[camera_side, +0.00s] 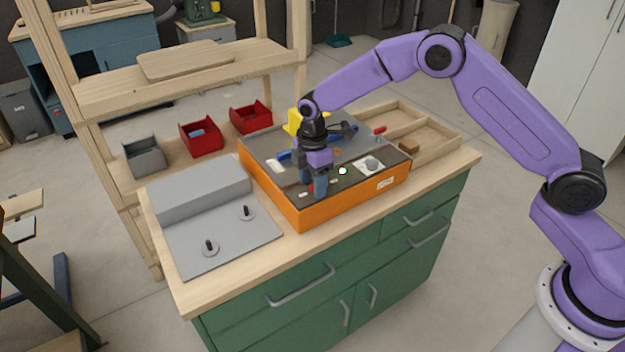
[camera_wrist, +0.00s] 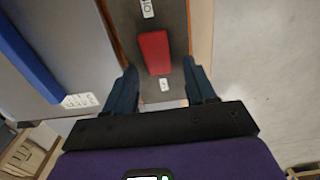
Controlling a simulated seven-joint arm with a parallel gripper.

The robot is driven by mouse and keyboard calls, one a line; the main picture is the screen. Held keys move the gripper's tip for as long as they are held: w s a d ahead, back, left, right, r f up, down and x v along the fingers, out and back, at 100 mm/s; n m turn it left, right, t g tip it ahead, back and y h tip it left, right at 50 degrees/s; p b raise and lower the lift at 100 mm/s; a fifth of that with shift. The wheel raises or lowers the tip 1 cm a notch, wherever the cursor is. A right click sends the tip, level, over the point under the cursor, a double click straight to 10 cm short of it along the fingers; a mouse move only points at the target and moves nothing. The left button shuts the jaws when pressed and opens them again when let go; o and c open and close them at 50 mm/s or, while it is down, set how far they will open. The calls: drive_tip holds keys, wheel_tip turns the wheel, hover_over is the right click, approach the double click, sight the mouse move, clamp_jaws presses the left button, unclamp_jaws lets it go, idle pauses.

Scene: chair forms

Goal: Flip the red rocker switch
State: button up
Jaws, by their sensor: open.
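The red rocker switch (camera_wrist: 154,52) shows in the wrist view as a red rectangle on a dark strip, with small white labels at both ends. It lies between the two fingers of my gripper (camera_wrist: 160,68), which are apart on either side of it. In the side view, my gripper (camera_side: 315,186) points down over the near edge of the orange-sided control box (camera_side: 340,205). A bit of red shows among the fingers there, but the switch is mostly hidden. I cannot tell whether the fingers touch it or which way it is tipped.
A grey fixture (camera_side: 215,240) with two black pegs stands at left. Red bins (camera_side: 200,137) and a wooden tray (camera_side: 425,140) stand behind.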

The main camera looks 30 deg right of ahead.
clamp_jaws()
drive_tip(key=shift+d, duration=0.1)
drive_tip(key=shift+d+r+y, duration=0.15)
drive_tip(key=shift+d+y, duration=0.05)
drive_tip(key=shift+y, duration=0.85)
drive_tip(key=shift+d+r+y, duration=0.1)
drive_tip(key=shift+d+y, duration=0.1)
drive_tip(key=shift+y, duration=0.85)
unclamp_jaws()
